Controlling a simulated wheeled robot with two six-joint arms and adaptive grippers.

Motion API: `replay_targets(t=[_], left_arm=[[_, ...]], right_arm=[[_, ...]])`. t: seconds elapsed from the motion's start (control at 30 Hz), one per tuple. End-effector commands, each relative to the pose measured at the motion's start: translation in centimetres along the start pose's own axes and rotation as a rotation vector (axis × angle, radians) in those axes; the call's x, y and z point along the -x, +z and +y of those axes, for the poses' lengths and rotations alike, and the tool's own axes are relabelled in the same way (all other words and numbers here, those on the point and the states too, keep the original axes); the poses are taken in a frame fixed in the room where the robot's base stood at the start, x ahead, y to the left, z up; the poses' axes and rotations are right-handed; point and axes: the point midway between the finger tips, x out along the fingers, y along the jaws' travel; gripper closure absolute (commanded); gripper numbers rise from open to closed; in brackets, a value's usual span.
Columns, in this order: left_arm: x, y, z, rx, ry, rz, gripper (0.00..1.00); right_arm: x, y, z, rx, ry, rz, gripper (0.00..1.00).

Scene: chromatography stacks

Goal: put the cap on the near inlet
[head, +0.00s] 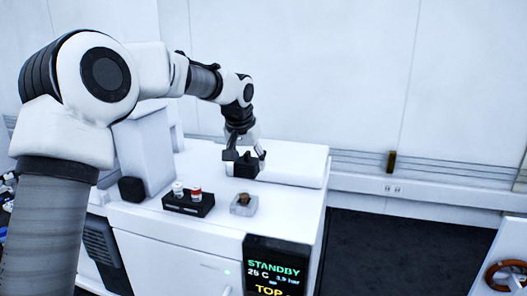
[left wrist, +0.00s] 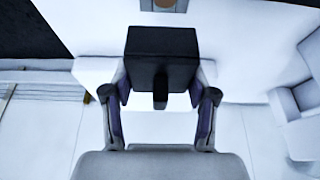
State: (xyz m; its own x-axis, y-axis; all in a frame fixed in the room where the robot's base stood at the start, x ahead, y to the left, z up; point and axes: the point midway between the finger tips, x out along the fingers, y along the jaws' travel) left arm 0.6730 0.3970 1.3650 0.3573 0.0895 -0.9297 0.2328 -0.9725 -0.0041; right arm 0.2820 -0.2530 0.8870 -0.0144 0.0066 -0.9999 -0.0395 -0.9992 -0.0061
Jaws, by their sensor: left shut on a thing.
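My left gripper (head: 244,160) is shut on a black, box-shaped piece (head: 245,169), which looks like the cap. In the left wrist view the black piece (left wrist: 162,58) sits between the two fingers (left wrist: 160,102), with a small dark stub on its near face. A small light grey block with a brown top (head: 244,205), which looks like an inlet, stands on the white machine in front of the gripper. The held piece is behind this block and apart from it. In the left wrist view a brown-topped light fitting (left wrist: 165,5) is cut off by the top edge. My right gripper is not in view.
A black rack (head: 188,206) with a white-topped and a red-topped vial stands left of the grey block. The white machine (head: 290,213) has a raised section behind and a lit display (head: 272,270) in front. Its top right of the block is clear.

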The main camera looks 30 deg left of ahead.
Motion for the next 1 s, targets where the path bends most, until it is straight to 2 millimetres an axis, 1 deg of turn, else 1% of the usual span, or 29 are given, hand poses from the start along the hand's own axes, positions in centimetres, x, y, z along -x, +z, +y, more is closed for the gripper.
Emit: replay_targets(t=[0.17, 0.57, 0.8, 1.0], left_arm=[[-0.9, 0.4, 0.0, 0.0, 0.0, 0.001, 0.72], [-4.9, 2.1, 0.0, 0.001, 0.0, 0.002, 0.72], [-6.4, 2.6, 0.0, 0.0, 0.0, 0.002, 0.72], [-6.6, 2.7, 0.0, 0.0, 0.0, 0.001, 0.72]], right_arm=[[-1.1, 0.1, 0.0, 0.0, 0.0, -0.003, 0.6], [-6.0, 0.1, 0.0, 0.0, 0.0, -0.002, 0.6], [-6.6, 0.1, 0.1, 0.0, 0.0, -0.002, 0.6], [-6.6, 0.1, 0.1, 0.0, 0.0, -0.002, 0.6]])
